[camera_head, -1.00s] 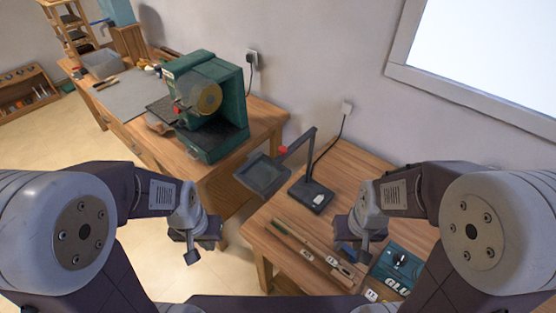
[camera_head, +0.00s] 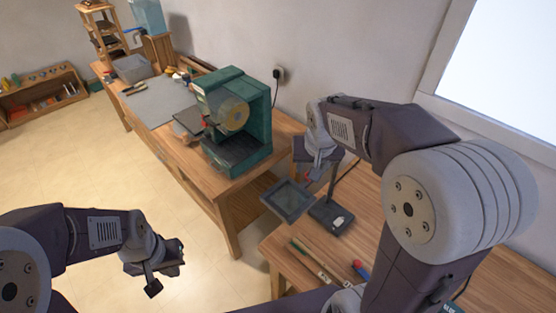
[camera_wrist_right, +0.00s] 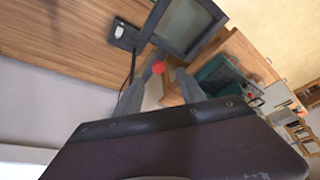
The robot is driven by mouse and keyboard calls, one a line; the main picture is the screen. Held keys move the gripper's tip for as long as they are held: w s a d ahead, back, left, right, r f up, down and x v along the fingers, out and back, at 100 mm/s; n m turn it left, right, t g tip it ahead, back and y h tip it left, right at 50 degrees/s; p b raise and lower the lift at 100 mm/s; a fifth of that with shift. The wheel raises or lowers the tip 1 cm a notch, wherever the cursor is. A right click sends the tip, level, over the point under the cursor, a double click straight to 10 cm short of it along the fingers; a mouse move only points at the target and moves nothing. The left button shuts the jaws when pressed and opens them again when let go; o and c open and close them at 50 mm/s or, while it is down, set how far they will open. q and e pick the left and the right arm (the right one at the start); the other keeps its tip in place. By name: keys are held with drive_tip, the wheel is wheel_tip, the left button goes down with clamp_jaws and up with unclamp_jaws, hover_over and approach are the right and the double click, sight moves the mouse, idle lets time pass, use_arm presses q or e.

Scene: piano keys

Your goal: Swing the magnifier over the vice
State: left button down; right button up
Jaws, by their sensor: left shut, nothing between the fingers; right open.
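The magnifier is a square dark-framed lens (camera_head: 290,198) on a thin arm above a dark base (camera_head: 331,215) with a white tag. The lens (camera_wrist_right: 186,24) also shows at the top of the right wrist view, with a red knob (camera_wrist_right: 158,67) near it. My right gripper (camera_head: 320,168) is open at the magnifier's arm, partly covering it. In the wrist view its fingers (camera_wrist_right: 160,82) stand either side of the knob; contact cannot be told. My left gripper (camera_head: 160,280) is shut and empty, over the floor. I cannot make out a vice.
A green machine (camera_head: 262,112) stands on the far bench (camera_head: 228,192), left of the magnifier. Several tools, including a red and blue one (camera_head: 361,270), lie on the near bench (camera_head: 285,265). Floor (camera_head: 140,190) is clear at left.

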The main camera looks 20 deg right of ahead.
drive_tip(key=x, duration=0.2)
drive_tip(key=p+x, duration=0.1)
drive_tip(key=x, duration=0.4)
drive_tip(key=shift+w+d+r, duration=0.1)
drive_tip(key=shift+w+d, duration=0.15)
drive_tip(key=shift+w, duration=0.15)
drive_tip(key=shift+d+f, duration=0.15)
drive_tip(key=shift+f, duration=0.15)
use_arm(q)
drive_tip(key=shift+s+d+r, duration=0.1)
drive_tip(key=shift+r, duration=0.55)
drive_tip(key=shift+s+d+r, duration=0.1)
drive_tip(key=shift+r, duration=0.5)
drive_tip(key=shift+w+a, duration=0.1)
use_arm(e)
clamp_jaws()
